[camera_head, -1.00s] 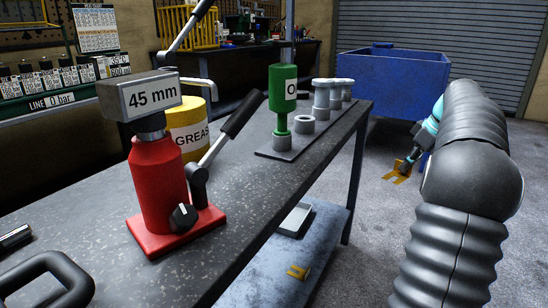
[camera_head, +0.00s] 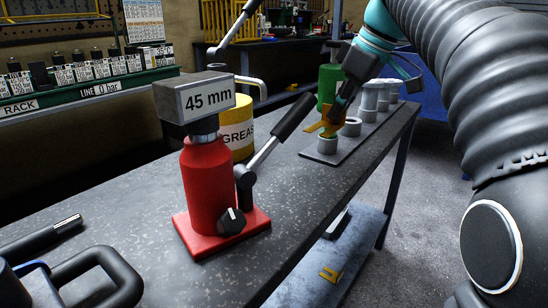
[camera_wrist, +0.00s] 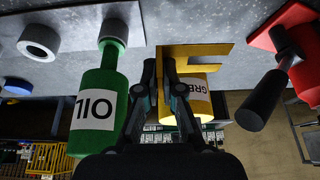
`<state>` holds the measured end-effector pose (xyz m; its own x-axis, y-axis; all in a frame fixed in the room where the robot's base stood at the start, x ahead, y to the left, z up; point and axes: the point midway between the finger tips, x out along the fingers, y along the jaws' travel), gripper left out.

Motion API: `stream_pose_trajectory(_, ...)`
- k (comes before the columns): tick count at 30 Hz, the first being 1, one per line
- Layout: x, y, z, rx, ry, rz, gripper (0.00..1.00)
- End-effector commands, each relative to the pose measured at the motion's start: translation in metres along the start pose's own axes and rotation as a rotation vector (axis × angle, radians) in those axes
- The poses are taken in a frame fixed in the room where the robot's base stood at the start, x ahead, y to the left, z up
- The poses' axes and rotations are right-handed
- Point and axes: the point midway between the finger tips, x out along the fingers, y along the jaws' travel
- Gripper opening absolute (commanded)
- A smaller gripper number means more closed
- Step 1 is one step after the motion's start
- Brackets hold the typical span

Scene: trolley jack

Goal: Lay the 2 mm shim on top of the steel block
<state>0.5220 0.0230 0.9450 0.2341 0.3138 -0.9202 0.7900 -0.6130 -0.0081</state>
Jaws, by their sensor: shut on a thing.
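The steel block (camera_head: 206,96), marked 45 mm, sits on top of the red bottle jack (camera_head: 207,185) at left centre. My gripper (camera_head: 338,112) is shut on a flat yellow-orange slotted shim (camera_head: 322,127). It holds the shim over the far half of the bench, right of the jack. In the wrist view the fingers (camera_wrist: 161,68) pinch the shim (camera_wrist: 195,51) by one end, and its slotted end sticks out to the right. I cannot read a thickness on it. Another yellow slotted shim (camera_head: 330,274) lies on the lower shelf.
The jack's black-gripped lever (camera_head: 292,117) rises between jack and shim. A yellow grease tin (camera_head: 238,130) stands behind. The green oil bottle (camera_wrist: 95,110) and several grey cylinders (camera_head: 370,100) stand near my gripper. A black handle (camera_head: 95,268) is at front left.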

Motion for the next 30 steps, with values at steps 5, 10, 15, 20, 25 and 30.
stream_pose_trajectory(5, 0.022, -0.004, -0.016, -0.006, -0.001, -0.005, 0.00)
stream_pose_trajectory(10, 0.054, -0.006, -0.039, -0.005, -0.001, -0.005, 0.00)
stream_pose_trajectory(15, 0.084, -0.007, -0.061, -0.004, -0.002, -0.004, 0.00)
stream_pose_trajectory(20, 0.103, -0.007, -0.075, -0.002, 0.000, -0.002, 0.00)
stream_pose_trajectory(25, 0.112, -0.008, -0.079, -0.001, 0.000, -0.002, 0.00)
stream_pose_trajectory(30, 0.134, -0.008, -0.069, 0.000, 0.000, -0.002, 0.00)
